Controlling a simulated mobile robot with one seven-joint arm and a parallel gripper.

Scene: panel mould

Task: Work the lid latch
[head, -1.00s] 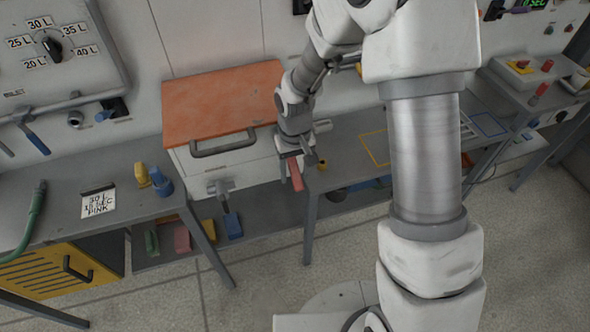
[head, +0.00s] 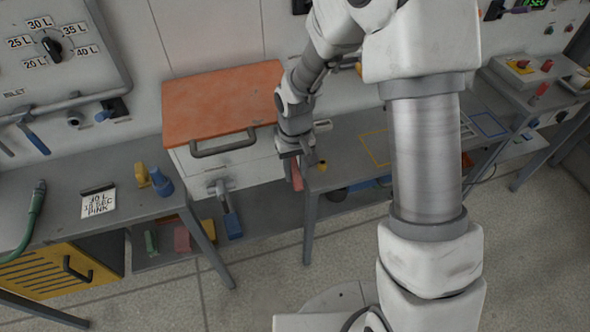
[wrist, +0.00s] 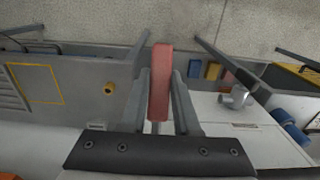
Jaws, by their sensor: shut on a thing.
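The red latch lever (head: 297,177) is at the box's right front corner and points down. My gripper (head: 292,163) is at this lever, partly covering its upper end. In the wrist view the red lever (wrist: 160,75) stands between the two fingers (wrist: 160,105), which are shut on it. The latch's mounting is hidden behind the gripper.
A grey valve with a blue handle (head: 232,222) sticks out below the box front. The right bench (head: 345,150), with a yellow outlined square and a small yellow knob (head: 322,165), is close beside my gripper. The left bench (head: 130,215) holds a note card and a yellow-and-blue item.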

